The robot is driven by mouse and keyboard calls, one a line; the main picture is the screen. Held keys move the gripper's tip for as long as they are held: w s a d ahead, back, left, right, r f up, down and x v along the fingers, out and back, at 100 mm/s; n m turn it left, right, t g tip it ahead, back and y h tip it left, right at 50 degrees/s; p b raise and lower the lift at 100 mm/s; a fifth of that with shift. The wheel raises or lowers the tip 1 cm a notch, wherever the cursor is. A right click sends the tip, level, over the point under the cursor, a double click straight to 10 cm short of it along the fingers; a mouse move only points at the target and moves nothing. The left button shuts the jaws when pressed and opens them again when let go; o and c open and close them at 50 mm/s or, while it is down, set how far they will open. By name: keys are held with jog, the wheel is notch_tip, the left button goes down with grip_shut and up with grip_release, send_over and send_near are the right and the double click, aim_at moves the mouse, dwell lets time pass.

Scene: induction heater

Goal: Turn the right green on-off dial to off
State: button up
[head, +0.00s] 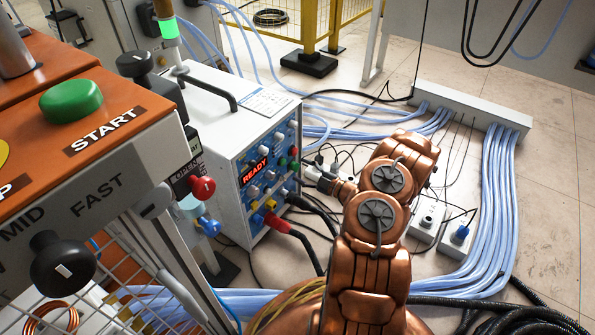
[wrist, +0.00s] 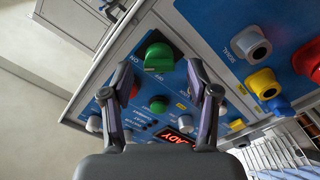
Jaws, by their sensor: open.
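The green on-off dial (wrist: 158,57) is on the blue panel in the wrist view, with a raised ridge across its face and ON lettering beside it. My gripper (wrist: 160,70) is open, with one finger on each side of the picture around the dial. No finger visibly touches it. In the head view my gripper (head: 325,182) is at the right edge of the heater's front panel, small and partly hidden by my arm. A green knob (head: 294,164) shows there on the panel's right side. I cannot tell the dial's exact setting.
The white heater box (head: 215,115) has a red READY display (head: 254,172) and several other knobs. A smaller green knob (wrist: 158,103) and a red knob (wrist: 134,90) sit near the dial. Thick cables (head: 300,240) leave the panel low down. A START console (head: 85,125) stands left.

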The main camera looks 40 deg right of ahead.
aim_at(295, 167)
jog(key=shift+b+x, duration=0.35)
jog(key=shift+x, duration=0.95)
jog(key=shift+c, duration=0.2)
grip_shut()
